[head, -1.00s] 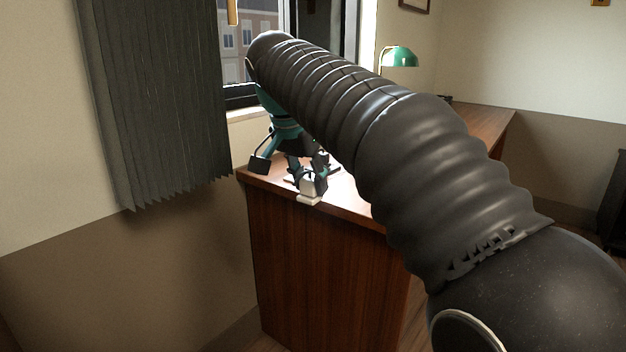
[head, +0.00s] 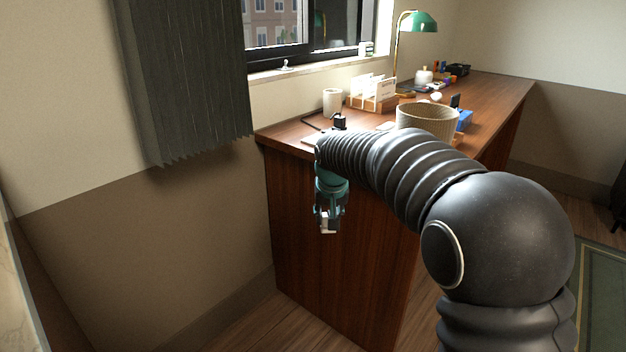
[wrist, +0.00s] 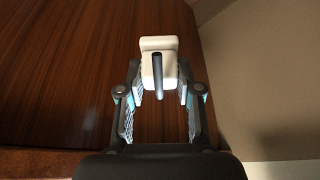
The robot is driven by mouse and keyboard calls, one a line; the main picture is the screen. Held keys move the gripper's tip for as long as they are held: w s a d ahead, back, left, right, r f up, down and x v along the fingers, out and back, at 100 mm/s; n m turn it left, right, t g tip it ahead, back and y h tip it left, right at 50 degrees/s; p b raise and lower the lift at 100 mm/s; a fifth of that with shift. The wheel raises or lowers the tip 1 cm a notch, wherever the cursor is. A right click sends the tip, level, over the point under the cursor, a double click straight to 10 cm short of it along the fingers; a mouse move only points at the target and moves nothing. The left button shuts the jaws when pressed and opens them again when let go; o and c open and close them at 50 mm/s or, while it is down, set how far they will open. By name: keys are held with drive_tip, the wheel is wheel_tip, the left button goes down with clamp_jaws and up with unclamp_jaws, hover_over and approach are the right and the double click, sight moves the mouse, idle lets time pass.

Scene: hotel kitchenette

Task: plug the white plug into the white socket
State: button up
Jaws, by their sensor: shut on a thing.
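The white plug (wrist: 158,45) is held between the fingers of my gripper (wrist: 160,92) in the wrist view, with a short dark stub standing out from it. In the head view my gripper (head: 328,222) points down in front of the wooden desk's near side panel, below the desktop edge. The white plug (head: 328,228) shows small at its fingertips, apart from the desktop. I cannot clearly make out a white socket in either view. My arm hides part of the desktop.
The wooden desk (head: 300,215) bears a black block (head: 340,121) with a dark cord, a white cylinder (head: 332,101), a card holder (head: 372,100), a woven basket (head: 428,119) and a green lamp (head: 418,22). A grey curtain (head: 185,80) hangs at left.

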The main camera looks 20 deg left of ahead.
drive_tip(key=d+f, duration=1.4)
drive_tip(key=f, duration=0.3)
drive_tip(key=s+d+f+m, duration=0.1)
drive_tip(key=s+d+f, duration=0.2)
drive_tip(key=d, duration=0.3)
drive_tip(key=s+d+f+m+h, duration=0.1)
drive_tip(key=s+d+f, duration=0.2)
drive_tip(key=d, duration=0.4)
drive_tip(key=s+d+f+m, duration=0.2)
drive_tip(key=s+d+f, duration=0.1)
drive_tip(key=d+f, duration=0.2)
drive_tip(key=shift+d+f+h, duration=0.25)
drive_tip(key=shift+d+h, duration=0.05)
drive_tip(key=shift+d, duration=0.65)
drive_tip(key=shift+s, duration=0.2)
